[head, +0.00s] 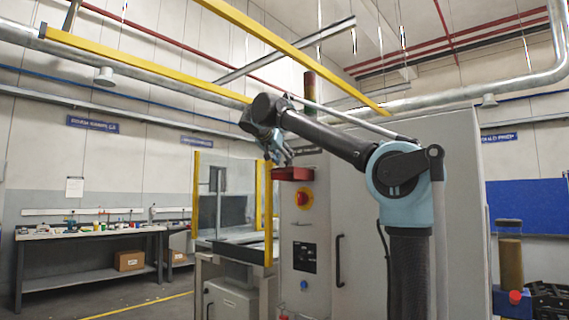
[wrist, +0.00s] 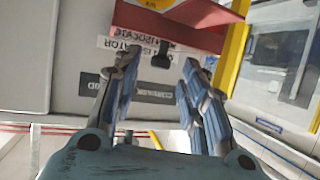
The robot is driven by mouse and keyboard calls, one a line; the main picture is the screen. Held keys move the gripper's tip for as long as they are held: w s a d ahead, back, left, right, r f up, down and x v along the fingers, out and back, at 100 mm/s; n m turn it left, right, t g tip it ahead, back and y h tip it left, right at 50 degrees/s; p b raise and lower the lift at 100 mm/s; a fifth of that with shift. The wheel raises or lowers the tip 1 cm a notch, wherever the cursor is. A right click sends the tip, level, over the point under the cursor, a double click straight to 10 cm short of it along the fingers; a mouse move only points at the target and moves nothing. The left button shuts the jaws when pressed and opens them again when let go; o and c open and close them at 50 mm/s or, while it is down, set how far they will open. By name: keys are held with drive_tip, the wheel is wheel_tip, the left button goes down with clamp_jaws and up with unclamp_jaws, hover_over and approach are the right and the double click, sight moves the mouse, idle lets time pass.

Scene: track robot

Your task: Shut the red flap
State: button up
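The red flap (head: 293,174) is on the upper front of the grey cabinet and seems to stand out from its face. My gripper (head: 287,159) is just above and beside the flap in the head view.
The grey cabinet (head: 357,239) carries a red and yellow knob (head: 302,199) below the flap and a black handle (head: 339,260). A yellow-framed enclosure (head: 229,205) stands to its left. A workbench (head: 90,235) is at the far left. A small black part (wrist: 162,54) shows between my fingertips.

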drive_tip(key=shift+w+d+f, duration=0.25)
drive_tip(key=shift+w+f, duration=0.05)
drive_tip(key=shift+w, duration=0.3)
drive_tip(key=shift+c, duration=0.5)
clamp_jaws()
